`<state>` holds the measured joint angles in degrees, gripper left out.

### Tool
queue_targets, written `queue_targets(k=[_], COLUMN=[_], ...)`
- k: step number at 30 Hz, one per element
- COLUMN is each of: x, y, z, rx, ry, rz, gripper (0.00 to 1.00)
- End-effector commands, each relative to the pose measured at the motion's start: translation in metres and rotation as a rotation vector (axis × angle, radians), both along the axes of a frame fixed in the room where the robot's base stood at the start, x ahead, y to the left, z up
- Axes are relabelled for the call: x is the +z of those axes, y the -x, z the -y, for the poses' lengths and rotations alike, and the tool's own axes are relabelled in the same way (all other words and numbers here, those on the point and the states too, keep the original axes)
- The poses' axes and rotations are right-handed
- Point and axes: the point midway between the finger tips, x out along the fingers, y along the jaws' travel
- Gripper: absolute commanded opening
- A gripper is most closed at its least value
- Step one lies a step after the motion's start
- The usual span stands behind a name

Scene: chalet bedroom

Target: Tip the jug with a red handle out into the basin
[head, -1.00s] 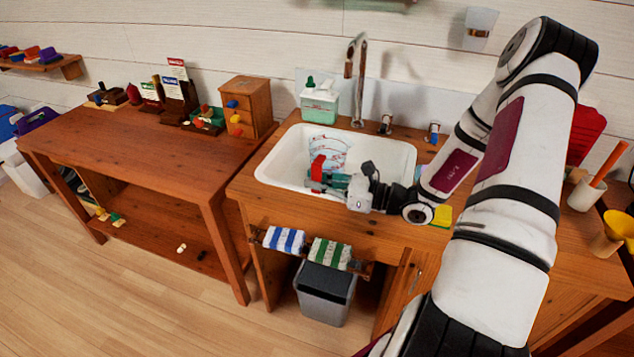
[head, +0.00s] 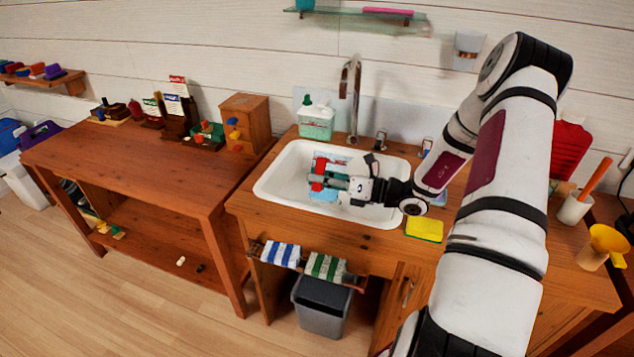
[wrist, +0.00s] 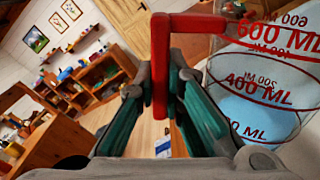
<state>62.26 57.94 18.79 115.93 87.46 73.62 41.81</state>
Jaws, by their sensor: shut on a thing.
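The clear jug with red markings and a red handle is over the white basin (head: 275,183). In the head view its red handle (head: 318,170) shows at the fingertips, with little of the pale body visible. My gripper (head: 325,181) is shut on the handle. In the wrist view the red handle (wrist: 160,65) stands between the green-sided fingers (wrist: 158,100). The jug body (wrist: 262,75) is at the right, cut off by the frame, with pale blue liquid in its lower part. The room looks slanted there, so the jug seems tilted; how far I cannot tell. Its mouth is out of view.
The tap (head: 352,95) rises behind the basin, with a soap bottle (head: 316,118) to its left. A yellow sponge (head: 425,229) lies at the basin's front right. A glass shelf (head: 350,14) hangs above. A wooden table (head: 150,155) stands left.

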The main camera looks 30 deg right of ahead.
Motion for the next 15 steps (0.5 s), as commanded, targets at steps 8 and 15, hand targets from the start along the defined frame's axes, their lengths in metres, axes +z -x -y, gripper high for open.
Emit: queue_targets(k=[8,15], x=[0.005,0.013], y=[-0.009,-0.017], z=[0.013,0.022], rx=[0.001,0.001], ry=[-0.12,-0.251], rz=[-0.092,-0.195], gripper=[0.0,0.0])
